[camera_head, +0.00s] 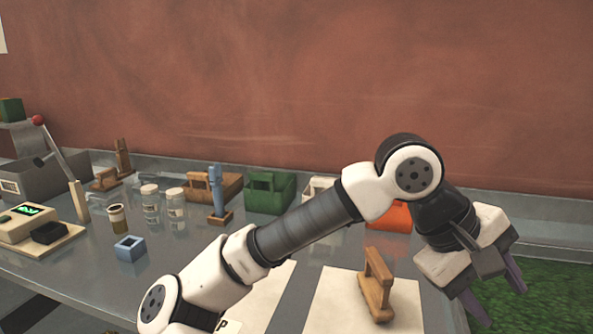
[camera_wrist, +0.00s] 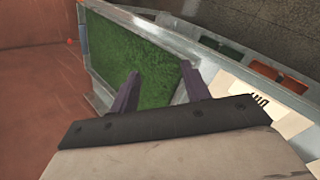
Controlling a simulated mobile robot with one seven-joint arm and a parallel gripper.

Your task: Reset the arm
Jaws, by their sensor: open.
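My arm reaches across the right half of the head view. My gripper (camera_head: 497,292) hangs at the right end of the table, tilted downward, with its two purple fingers apart and nothing between them. In the wrist view my gripper (camera_wrist: 160,85) also shows open and empty, its fingers over a green area (camera_wrist: 145,75) and the pale metal edge beside it. The green area also shows in the head view (camera_head: 550,300), to the right of the gripper.
On the metal table (camera_head: 100,275) stand a wooden handled block (camera_head: 376,285), a green bin (camera_head: 268,192), an orange bin (camera_head: 396,218), several jars (camera_head: 176,208), a blue square cup (camera_head: 130,248) and a scale (camera_head: 35,225). A red-knobbed lever (camera_head: 38,120) rises at the left.

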